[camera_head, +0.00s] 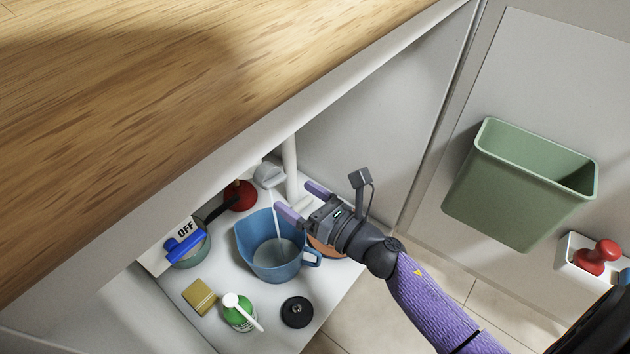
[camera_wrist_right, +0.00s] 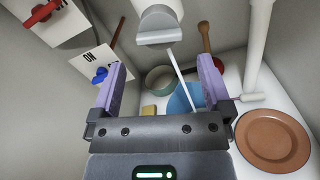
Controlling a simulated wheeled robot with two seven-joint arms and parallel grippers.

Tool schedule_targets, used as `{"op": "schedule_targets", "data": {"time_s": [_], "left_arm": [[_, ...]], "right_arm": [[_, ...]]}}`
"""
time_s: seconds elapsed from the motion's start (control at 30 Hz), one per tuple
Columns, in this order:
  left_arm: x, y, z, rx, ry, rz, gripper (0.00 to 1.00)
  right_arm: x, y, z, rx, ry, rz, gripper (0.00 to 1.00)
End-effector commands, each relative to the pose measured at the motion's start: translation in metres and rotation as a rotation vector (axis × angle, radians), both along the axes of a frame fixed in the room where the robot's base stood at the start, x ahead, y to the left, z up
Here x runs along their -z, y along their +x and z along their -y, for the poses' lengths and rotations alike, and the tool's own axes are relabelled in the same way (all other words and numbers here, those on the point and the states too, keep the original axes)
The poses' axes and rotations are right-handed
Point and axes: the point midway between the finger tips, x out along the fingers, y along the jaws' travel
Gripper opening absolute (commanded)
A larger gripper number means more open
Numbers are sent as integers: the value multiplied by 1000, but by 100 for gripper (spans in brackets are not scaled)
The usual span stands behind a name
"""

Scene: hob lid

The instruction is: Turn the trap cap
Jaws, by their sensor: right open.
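The pale grey trap cap (camera_head: 269,175) is at the bottom of the trap under the worktop. In the right wrist view it is the round end (camera_wrist_right: 160,25) at the top centre. A thin pale stream (camera_head: 276,212) runs from it down into a blue jug (camera_head: 262,240) on the cabinet floor. My right gripper (camera_head: 302,201) is open and empty, to the right of and a little below the cap. In the right wrist view, its two purple fingers (camera_wrist_right: 161,72) are spread below the cap, apart from it. My left gripper is not in view.
A blue valve handle (camera_head: 185,246) is by an OFF label at left. A red plunger (camera_head: 240,196), sponge (camera_head: 199,297), green bottle (camera_head: 238,316) and black disc (camera_head: 296,312) stand around the jug. A brown plate (camera_wrist_right: 272,140) lies right. A green bin (camera_head: 510,195) hangs on the door.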

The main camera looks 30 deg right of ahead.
Motion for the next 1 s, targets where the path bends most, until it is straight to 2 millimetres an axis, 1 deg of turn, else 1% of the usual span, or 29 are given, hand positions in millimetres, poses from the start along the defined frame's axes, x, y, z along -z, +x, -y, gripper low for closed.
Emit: {"op": "schedule_targets", "data": {"time_s": [0.03,0.1,0.2,0.27,0.37,0.73,0.77,0.83,0.87,0.9,1.0], "left_arm": [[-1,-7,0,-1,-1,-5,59],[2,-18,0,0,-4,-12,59],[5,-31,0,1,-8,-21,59],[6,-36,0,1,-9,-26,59],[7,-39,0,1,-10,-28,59],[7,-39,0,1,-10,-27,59],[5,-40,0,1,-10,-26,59],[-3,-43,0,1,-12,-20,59],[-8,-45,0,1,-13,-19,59],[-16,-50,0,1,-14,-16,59],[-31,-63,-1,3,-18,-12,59]], "right_arm": [[-3,-12,4,3,0,-1,100],[-3,-28,10,2,1,-1,100],[-2,-44,16,2,1,0,100],[-2,-49,18,1,0,0,100],[-1,-53,19,0,-2,2,100],[-1,-53,19,0,-1,1,100],[-4,-53,19,0,-1,4,100],[-22,-52,19,1,-1,19,100],[-32,-51,19,1,-1,28,100],[-47,-50,19,0,0,40,100],[-78,-49,19,0,-1,64,100]]}}
